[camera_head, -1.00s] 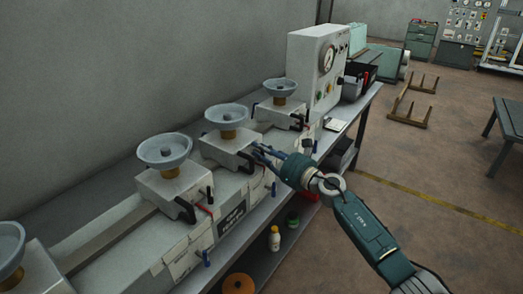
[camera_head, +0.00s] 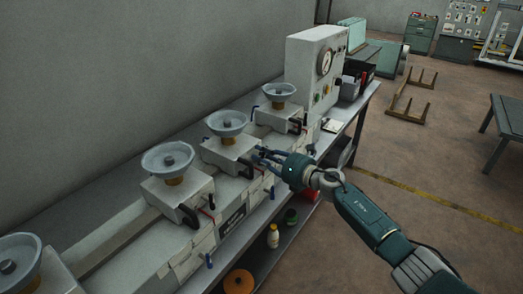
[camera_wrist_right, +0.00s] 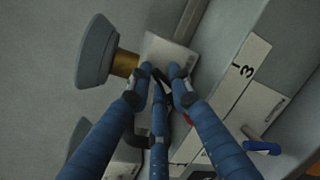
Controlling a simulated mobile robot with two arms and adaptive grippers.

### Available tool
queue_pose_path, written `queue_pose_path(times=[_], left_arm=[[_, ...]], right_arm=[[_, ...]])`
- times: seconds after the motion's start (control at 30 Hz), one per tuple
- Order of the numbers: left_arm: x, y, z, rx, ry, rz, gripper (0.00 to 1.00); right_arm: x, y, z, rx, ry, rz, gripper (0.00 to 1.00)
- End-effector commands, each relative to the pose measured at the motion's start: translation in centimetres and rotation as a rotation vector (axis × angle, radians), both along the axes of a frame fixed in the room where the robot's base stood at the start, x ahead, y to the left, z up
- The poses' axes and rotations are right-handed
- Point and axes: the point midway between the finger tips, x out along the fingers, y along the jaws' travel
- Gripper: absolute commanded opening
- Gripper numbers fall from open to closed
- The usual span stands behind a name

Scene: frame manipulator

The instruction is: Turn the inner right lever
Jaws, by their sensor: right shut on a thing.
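A row of grey units with round dish-like tops and small levers stands on the bench. My right gripper (camera_head: 264,156) is at the front of the unit (camera_head: 230,153) third from the left. In the right wrist view its blue fingers (camera_wrist_right: 164,84) are closed together around a small dark lever (camera_wrist_right: 164,88) in front of that unit's pale block. The fingers hide most of the lever, so its exact angle cannot be told. The unit's dish (camera_wrist_right: 97,52) is at the upper left there. My left gripper is out of view.
A blue-handled lever (camera_wrist_right: 262,147) sits beside the fingers at lower right. A neighbouring unit (camera_head: 178,190) stands left of the gripper and a gauge cabinet (camera_head: 311,70) at the bench's far end. A bottle (camera_head: 273,236) is on the lower shelf.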

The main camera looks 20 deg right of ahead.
Motion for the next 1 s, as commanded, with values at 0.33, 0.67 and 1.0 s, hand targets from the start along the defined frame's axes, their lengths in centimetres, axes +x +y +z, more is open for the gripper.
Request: queue_pose_path(times=[0.33,0.67,1.0], left_arm=[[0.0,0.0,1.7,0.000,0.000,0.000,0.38],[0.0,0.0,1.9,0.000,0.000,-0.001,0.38],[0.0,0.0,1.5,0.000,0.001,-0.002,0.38]], right_arm=[[0.5,-0.7,0.1,0.259,0.200,-0.007,0.00],[0.6,-0.9,-0.4,0.486,0.376,-0.007,0.00],[0.7,-1.0,-0.7,0.644,0.498,-0.005,0.00]])
